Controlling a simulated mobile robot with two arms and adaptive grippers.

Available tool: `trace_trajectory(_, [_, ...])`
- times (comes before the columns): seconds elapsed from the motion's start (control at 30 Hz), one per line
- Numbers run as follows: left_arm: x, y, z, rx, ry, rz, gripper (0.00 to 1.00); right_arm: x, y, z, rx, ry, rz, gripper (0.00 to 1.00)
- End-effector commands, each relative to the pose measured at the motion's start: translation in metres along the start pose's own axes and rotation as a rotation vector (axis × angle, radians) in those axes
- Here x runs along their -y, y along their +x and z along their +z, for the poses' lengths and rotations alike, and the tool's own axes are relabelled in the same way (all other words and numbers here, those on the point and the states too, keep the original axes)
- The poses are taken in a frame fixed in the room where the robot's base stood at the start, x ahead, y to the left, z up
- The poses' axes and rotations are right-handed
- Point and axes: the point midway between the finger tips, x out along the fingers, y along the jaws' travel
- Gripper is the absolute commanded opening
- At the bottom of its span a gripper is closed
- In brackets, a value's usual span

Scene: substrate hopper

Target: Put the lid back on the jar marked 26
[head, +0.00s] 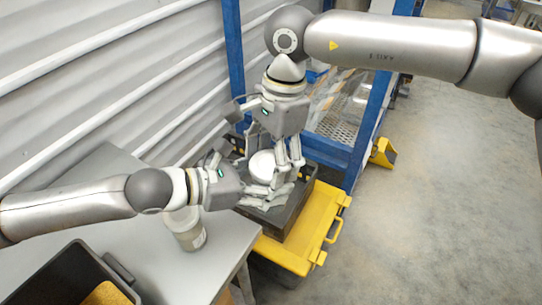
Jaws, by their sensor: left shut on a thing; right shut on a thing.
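A round white lid (263,165) shows over the dark crate, in front of the blue frame. My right gripper (287,172) comes down from above, its fingers shut at the lid's right side. My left gripper (278,193) reaches in from the left, just below the lid, and its fingers are shut close to the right fingertips. It seems to be on the jar, which the lid and fingers mostly hide. Whether the lid touches the jar cannot be told. Another pale jar (188,231) stands upright on the grey table. No number is readable.
The dark crate (291,213) rests on a yellow case (285,254) beside the table (170,275). A black bin (60,275) with yellowish contents is at lower left. Corrugated wall is behind, and a blue frame (234,60) stands close. Floor at right is clear.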

Motion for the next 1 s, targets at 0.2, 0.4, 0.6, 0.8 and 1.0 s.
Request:
trace_trajectory(0.2, [0.001, 0.0, 0.001, 0.003, 0.001, -0.002, 0.0, 0.0, 0.0, 0.0, 0.0, 0.0, -0.001, 0.9])
trace_trajectory(0.4, [0.001, 0.0, 0.001, 0.003, 0.001, -0.001, 0.0, 0.0, 0.0, 0.0, 0.0, 0.0, -0.001, 0.9])
trace_trajectory(0.6, [0.001, 0.0, 0.001, 0.003, 0.001, -0.001, 0.0, 0.001, -0.006, 0.001, 0.0, 0.001, -0.003, 0.9])
trace_trajectory(0.8, [0.001, 0.0, 0.001, 0.003, 0.001, -0.001, 0.0, 0.001, -0.033, 0.005, 0.0, 0.0, -0.003, 0.9])
trace_trajectory(1.0, [0.001, 0.0, 0.001, 0.003, 0.001, -0.001, 0.0, 0.0, -0.045, 0.006, 0.0, 0.001, -0.001, 0.9])
